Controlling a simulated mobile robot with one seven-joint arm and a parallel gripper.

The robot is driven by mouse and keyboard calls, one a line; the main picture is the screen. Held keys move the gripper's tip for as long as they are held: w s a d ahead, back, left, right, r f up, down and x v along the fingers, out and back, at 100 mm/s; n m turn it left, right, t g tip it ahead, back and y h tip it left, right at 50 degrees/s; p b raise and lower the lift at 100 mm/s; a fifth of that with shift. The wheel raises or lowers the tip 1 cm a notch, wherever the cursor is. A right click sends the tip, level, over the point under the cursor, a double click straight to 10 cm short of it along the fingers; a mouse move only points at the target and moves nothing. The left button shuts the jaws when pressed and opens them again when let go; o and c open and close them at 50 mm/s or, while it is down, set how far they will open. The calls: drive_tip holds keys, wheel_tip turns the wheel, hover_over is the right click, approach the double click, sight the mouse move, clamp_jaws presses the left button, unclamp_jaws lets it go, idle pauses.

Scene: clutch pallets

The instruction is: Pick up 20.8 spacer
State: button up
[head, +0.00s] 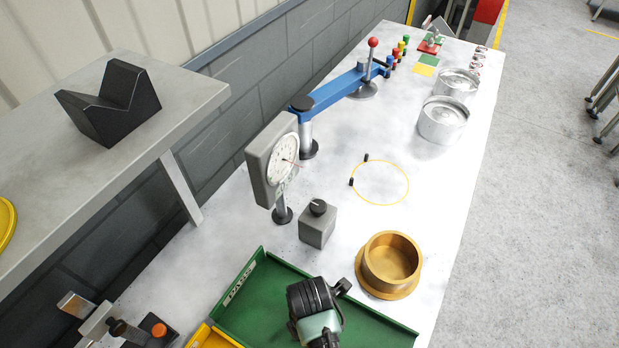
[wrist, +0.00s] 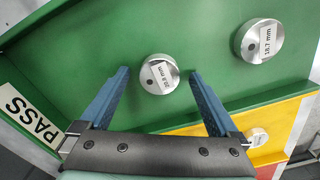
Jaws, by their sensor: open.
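The 20.8 spacer (wrist: 160,84), a short silver cylinder with a "20.8 mm" label and a dark hole on top, sits on the green PASS tray (wrist: 190,32) in the wrist view. My gripper (wrist: 158,73) is open, with its blue fingertips to the left and right of the spacer; I see gaps on both sides. I cannot tell how far above the tray the fingertips are. In the head view my wrist hangs over the green tray (head: 246,290), and the spacer is hidden there.
A silver spacer labelled 18.7 mm (wrist: 259,40) sits right of the 20.8 spacer. A brass cup (head: 390,262), a grey block with a knob (head: 318,228) and a dial gauge (head: 272,165) stand beyond the tray.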

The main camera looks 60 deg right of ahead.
clamp_jaws()
idle(0.5)
